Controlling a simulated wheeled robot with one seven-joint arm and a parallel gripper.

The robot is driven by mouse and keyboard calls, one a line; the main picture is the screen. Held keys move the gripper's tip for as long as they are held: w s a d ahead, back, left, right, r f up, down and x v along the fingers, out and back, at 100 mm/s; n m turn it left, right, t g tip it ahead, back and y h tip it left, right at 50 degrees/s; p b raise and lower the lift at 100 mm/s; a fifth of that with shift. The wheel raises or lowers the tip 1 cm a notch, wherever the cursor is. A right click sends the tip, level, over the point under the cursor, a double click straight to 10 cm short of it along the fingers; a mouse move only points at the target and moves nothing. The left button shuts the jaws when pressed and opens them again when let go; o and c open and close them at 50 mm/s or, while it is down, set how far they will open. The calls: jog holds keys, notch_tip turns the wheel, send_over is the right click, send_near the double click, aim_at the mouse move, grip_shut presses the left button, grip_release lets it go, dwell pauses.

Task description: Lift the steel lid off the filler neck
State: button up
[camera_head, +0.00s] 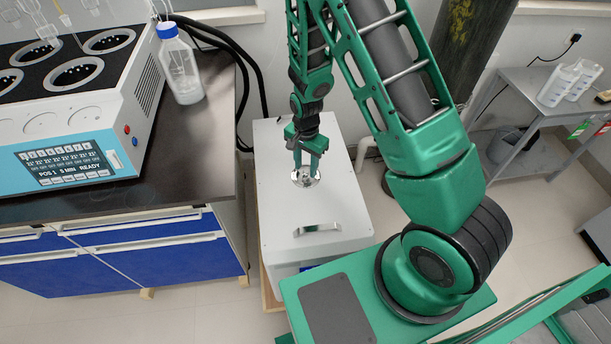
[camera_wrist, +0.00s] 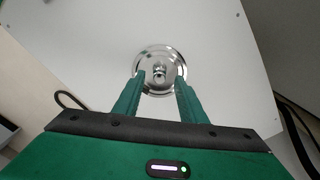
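The steel lid (camera_head: 306,178) is a small round shiny disc with a knob in its middle, on top of the white box (camera_head: 310,212). In the wrist view the lid (camera_wrist: 159,55) lies flat, with its knob near the line between my fingertips. My gripper (camera_head: 307,168) points down over the lid. In the wrist view my gripper (camera_wrist: 159,80) has its two green fingers apart, one on each side of the knob, with a clear gap between them. Whether the fingertips touch the lid cannot be told. The filler neck is hidden under the lid.
A metal handle (camera_head: 317,229) lies on the box's front top. A grey side table (camera_head: 535,95) stands at right. Black hoses run behind the box.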

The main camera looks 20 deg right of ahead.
jog(key=shift+f, duration=0.6)
jog(key=shift+c, duration=0.4)
grip_shut()
